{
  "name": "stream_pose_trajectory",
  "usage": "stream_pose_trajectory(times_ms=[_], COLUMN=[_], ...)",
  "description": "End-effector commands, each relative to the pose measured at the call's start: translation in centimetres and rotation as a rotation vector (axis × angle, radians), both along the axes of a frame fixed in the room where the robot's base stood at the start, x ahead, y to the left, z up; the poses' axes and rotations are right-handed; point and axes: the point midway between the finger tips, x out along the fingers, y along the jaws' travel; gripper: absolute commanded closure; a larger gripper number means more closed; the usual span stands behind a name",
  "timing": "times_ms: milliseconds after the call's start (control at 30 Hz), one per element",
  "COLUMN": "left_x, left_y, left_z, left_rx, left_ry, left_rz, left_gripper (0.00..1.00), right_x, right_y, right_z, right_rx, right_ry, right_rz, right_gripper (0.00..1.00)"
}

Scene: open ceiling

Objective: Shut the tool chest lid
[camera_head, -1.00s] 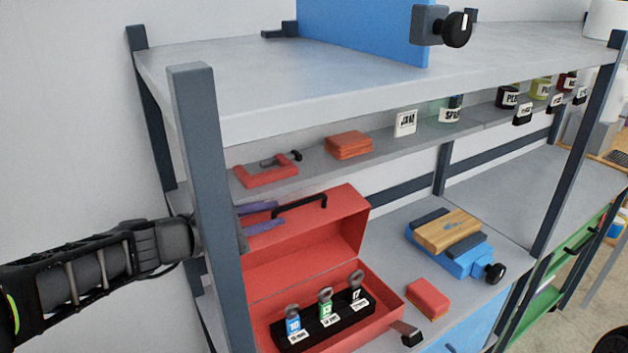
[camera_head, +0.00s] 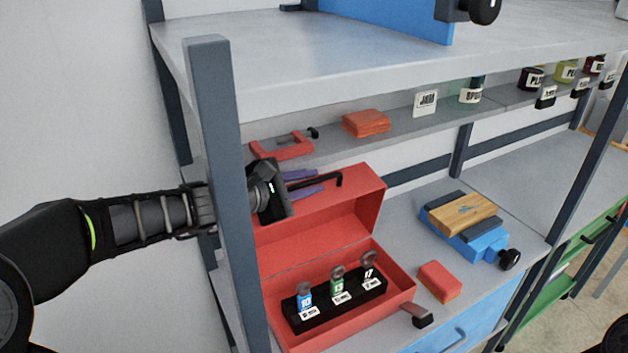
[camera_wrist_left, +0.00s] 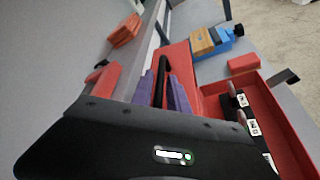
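The red tool chest (camera_head: 393,280) stands open on the shelf board. Its lid (camera_head: 345,218) is raised and leans back, with a black handle (camera_head: 339,181) along its top. The lid handle also shows in the left wrist view (camera_wrist_left: 162,72). My right gripper is out of view.
A black rack (camera_head: 320,308) with several labelled tools sits inside the chest. A blue vise (camera_head: 490,247) and a red sponge (camera_head: 440,281) stand to its right. A dark post (camera_head: 228,200) stands before my left wrist. A shelf with a red clamp (camera_head: 283,148) runs behind the lid.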

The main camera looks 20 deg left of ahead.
Motion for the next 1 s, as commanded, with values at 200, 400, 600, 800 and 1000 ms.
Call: stream_pose_trajectory(times_ms=[200, 400, 600, 800, 1000], left_x=[1.34, 1.35, 1.34, 1.33, 1.33], left_y=[-0.65, -0.66, -0.66, -0.66, -0.65], left_z=[-0.45, -0.45, -0.46, -0.46, -0.47], left_rx=[-0.001, -0.001, -0.001, -0.001, -0.001], left_ry=[0.0, 0.0, 0.0, 0.0, 0.0], left_rz=[0.0, 0.0, 0.0, 0.0, 0.0], left_gripper=[0.8, 0.8, 0.94, 1.0, 1.0], right_x=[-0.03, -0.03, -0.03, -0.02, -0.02], right_y=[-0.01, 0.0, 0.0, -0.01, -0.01], right_z=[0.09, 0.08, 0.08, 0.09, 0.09], right_rx=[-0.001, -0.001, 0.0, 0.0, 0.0], right_ry=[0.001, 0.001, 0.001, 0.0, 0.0], right_rz=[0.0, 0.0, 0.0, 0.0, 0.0], right_gripper=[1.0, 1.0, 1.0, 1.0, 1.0])
